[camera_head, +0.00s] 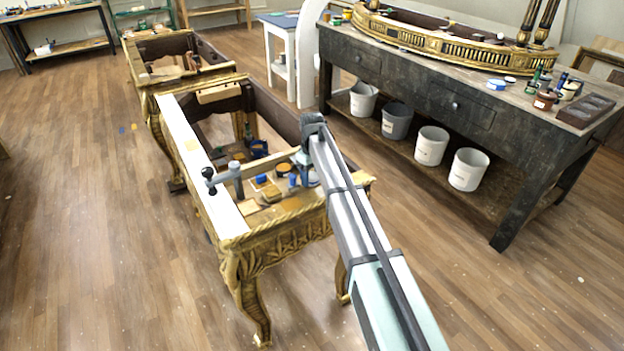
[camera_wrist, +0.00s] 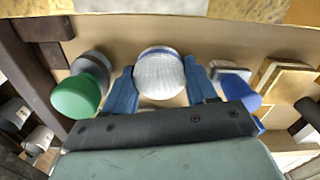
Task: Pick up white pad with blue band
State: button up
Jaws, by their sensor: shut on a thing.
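The white pad (camera_wrist: 160,78) sits between the two blue fingers of my gripper (camera_wrist: 159,66) in the wrist view. It has a rounded, ribbed white face and a thin bluish band along its far edge. My gripper is shut on it, one finger against each side. In the head view my gripper (camera_head: 303,178) is low inside the gilt console (camera_head: 285,225), near its right side, and the pad is mostly hidden by the arm. Whether the pad is clear of the surface below cannot be told.
A green-ended item (camera_wrist: 78,95) stands close left of the fingers and a blue-ended one (camera_wrist: 240,92) close right. A tan block (camera_wrist: 285,80) lies farther right. A dark workbench (camera_head: 440,100) stands at right.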

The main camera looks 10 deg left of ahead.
aim_at(312, 175)
notch_tip(312, 175, up, 10)
dwell(0.6)
jog(key=o, duration=0.4)
jog(key=c, duration=0.3)
